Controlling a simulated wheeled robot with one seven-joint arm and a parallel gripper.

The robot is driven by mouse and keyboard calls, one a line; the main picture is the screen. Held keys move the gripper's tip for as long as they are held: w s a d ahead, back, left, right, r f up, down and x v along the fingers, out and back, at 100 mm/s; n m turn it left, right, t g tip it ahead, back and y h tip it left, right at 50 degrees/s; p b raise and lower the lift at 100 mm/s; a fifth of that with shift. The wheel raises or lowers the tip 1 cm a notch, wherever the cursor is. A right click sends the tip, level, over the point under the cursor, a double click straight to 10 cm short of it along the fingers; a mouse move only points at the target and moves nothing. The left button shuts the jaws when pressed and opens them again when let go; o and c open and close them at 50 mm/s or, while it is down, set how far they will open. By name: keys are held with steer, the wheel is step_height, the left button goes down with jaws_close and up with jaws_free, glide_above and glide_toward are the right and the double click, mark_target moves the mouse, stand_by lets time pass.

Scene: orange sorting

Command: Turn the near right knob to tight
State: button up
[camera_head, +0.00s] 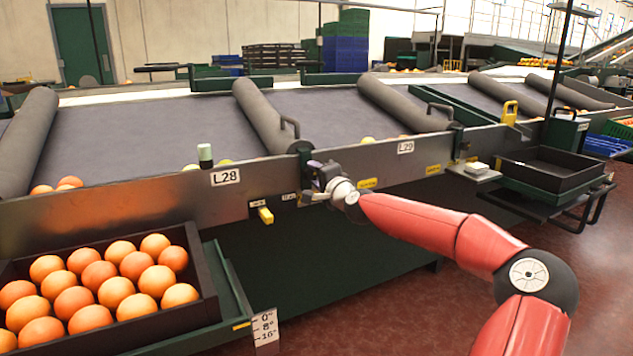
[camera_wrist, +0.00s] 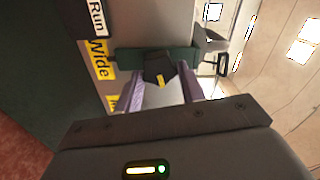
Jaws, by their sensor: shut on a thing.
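A dark knob (camera_wrist: 158,66) with a yellow pointer mark shows in the wrist view, in front of a green plate (camera_wrist: 124,57). My gripper (camera_wrist: 161,84) has its two purple fingers on either side of the knob and is shut on it. A white "Run" label (camera_wrist: 97,16) and a yellow "Wide" label (camera_wrist: 101,60) sit left of the knob. A third yellow label (camera_wrist: 112,102) is mostly cut off, so its word cannot be read. In the head view, my gripper (camera_head: 318,178) is at the front rail by a dark post, and it hides the knob.
A yellow handle (camera_head: 265,215) sticks out left of my gripper. A crate of oranges (camera_head: 208,282) stands at front left. An empty black tray (camera_head: 550,174) is at right.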

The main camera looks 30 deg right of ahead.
steer(key=shift+f+m+b, duration=0.1)
steer(key=shift+m+b, duration=0.45)
steer(key=shift+m, duration=0.55)
steer(key=o, duration=1)
steer(key=shift+s+d+b, duration=0.2)
steer(key=shift+s+b, duration=0.4)
steer(key=shift+s, duration=3.3)
